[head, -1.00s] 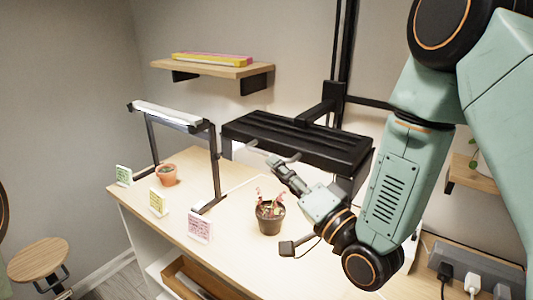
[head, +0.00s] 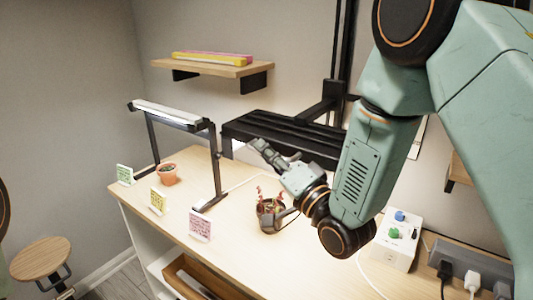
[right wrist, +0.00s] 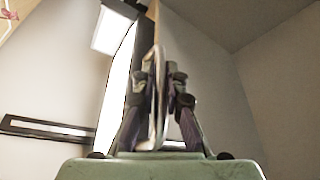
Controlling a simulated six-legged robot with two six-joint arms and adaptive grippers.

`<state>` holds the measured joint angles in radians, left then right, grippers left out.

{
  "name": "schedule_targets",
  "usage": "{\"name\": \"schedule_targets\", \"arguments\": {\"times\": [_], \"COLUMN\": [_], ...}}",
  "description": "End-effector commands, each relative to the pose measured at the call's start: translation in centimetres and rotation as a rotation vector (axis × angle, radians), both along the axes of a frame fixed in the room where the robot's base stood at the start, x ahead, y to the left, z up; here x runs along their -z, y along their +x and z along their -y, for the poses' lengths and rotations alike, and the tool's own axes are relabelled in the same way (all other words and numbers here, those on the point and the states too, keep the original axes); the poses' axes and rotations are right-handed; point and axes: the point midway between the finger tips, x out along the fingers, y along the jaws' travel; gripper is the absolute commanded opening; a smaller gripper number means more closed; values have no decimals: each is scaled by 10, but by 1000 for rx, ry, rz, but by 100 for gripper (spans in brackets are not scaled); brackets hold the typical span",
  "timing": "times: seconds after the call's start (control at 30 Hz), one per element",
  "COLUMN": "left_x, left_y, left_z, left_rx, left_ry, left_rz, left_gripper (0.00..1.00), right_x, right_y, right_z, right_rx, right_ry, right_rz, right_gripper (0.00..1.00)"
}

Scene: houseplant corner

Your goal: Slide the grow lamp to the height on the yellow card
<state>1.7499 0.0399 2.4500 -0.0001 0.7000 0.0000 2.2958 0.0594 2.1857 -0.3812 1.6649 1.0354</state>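The black slatted grow lamp (head: 315,146) hangs level on a tall black post (head: 343,50) above the table. Grey handle bars show at its front edge, partly covered by my right arm. My right gripper (head: 257,145) is in front of this edge. In the right wrist view my right gripper (right wrist: 162,82) has a thin pale curved piece between its fingers; I cannot tell whether they press on it. A yellow card (head: 157,201) stands on the table's front edge between a green card (head: 124,174) and a pink card (head: 200,226). My left gripper is not in view.
A smaller tube lamp (head: 168,114) on black legs stands at left, with a terracotta pot (head: 167,174) under it. A dark plant pot (head: 271,216) is close below my right forearm. A white box with knobs (head: 398,240) and a power strip (head: 470,264) sit at right.

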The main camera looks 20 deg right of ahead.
Motion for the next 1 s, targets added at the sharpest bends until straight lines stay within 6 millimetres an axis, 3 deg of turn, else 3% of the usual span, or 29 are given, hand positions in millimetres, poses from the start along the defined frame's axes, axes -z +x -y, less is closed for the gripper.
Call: {"name": "schedule_targets", "arguments": {"times": [0.7,0.87,1.0], "left_x": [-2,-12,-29], "left_y": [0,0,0], "left_z": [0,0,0], "left_rx": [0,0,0], "left_ry": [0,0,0], "left_rz": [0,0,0], "left_gripper": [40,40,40], "right_x": [-2,-16,-41], "right_y": [0,0,0], "right_z": [-2,-2,-1], "right_rx": [-6,-7,-6], "right_ry": [-2,-2,0], "right_rz": [-1,2,7], "right_gripper": [0,0,0]}}
